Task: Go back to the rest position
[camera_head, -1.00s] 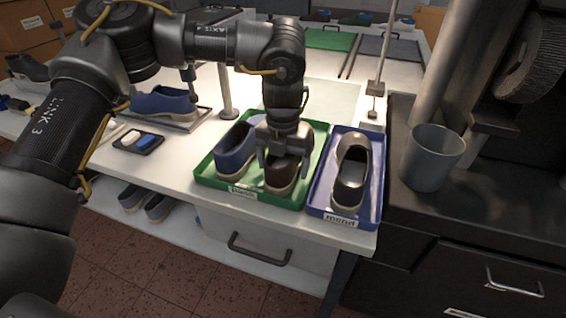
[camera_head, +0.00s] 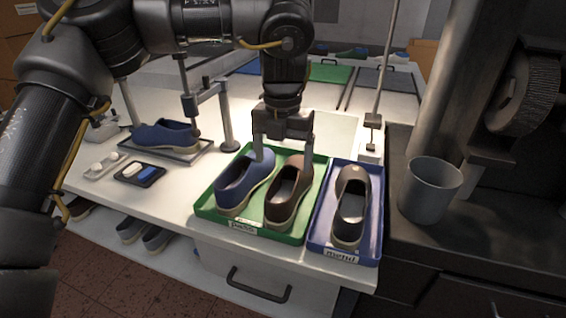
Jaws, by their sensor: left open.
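My left gripper (camera_head: 284,158) is open and empty, fingers pointing down, above the back part of the green tray (camera_head: 207,208). Its fingertips overlap the toe ends of the two shoes there in the picture; I cannot tell the exact gap. The green tray holds a blue shoe (camera_head: 243,184) on the left and a brown shoe (camera_head: 286,196) on the right, side by side. My left arm comes in from the left across the top of the picture. My right gripper is not in view.
A blue tray (camera_head: 318,233) with a brown-grey shoe (camera_head: 350,208) stands right of the green tray. A grey cup (camera_head: 430,190) is on the dark bench. Another blue shoe (camera_head: 165,134) sits on a stand, with a metal post (camera_head: 226,125) beside it. A small dark tray (camera_head: 140,174) lies nearby.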

